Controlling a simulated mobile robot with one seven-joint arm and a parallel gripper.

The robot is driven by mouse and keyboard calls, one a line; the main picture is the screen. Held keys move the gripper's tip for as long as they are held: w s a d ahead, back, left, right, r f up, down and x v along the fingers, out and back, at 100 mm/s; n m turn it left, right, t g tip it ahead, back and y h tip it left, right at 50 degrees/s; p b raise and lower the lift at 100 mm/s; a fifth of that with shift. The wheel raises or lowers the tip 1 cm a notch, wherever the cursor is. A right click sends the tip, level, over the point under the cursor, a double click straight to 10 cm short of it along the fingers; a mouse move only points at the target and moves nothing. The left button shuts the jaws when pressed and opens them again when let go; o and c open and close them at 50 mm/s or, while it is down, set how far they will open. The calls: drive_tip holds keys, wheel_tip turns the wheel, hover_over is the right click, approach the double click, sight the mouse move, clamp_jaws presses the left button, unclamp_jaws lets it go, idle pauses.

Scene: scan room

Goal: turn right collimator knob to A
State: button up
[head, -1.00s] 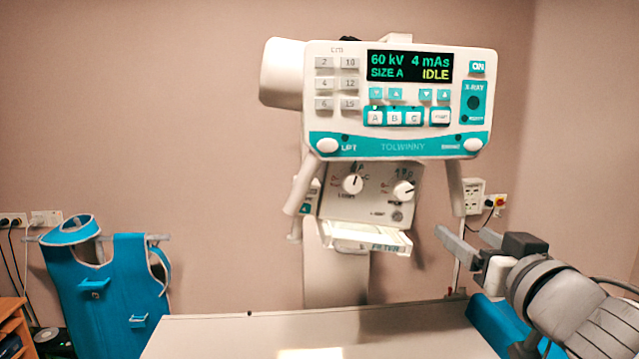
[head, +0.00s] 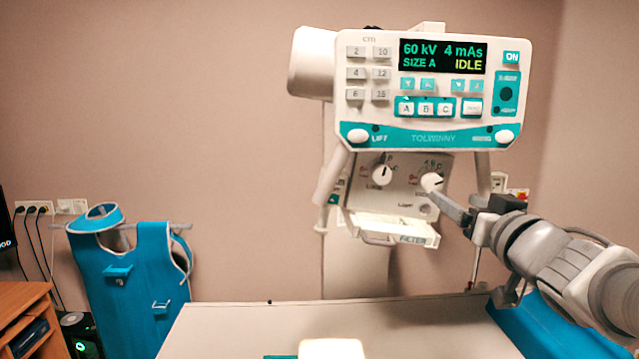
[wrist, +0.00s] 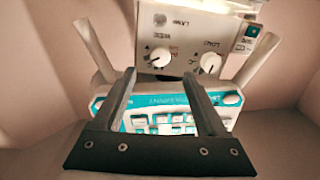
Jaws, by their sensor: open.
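The right collimator knob (head: 432,183) is a round white dial on the pale collimator panel (head: 405,200), under the control console. The left collimator knob (head: 383,174) sits beside it. My gripper (head: 446,200) reaches in from the right, its fingertips close to the right knob and partly over its lower right edge. In the wrist view, which shows the panel upside down, the open gripper (wrist: 159,72) has the right knob (wrist: 160,57) in line between its fingertips, slightly beyond them. Whether a finger touches the knob cannot be told. Its pointer's exact letter is too small to read.
The console (head: 430,90) with its display and buttons hangs above the panel. A white filter tray (head: 395,230) juts out below the knobs. The table (head: 270,325) spans the front. A blue apron (head: 135,270) hangs at the left, clear of the arm.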

sight(435, 185)
drive_tip(key=w, duration=0.9)
drive_tip(key=shift+a, duration=0.2)
clamp_jaws()
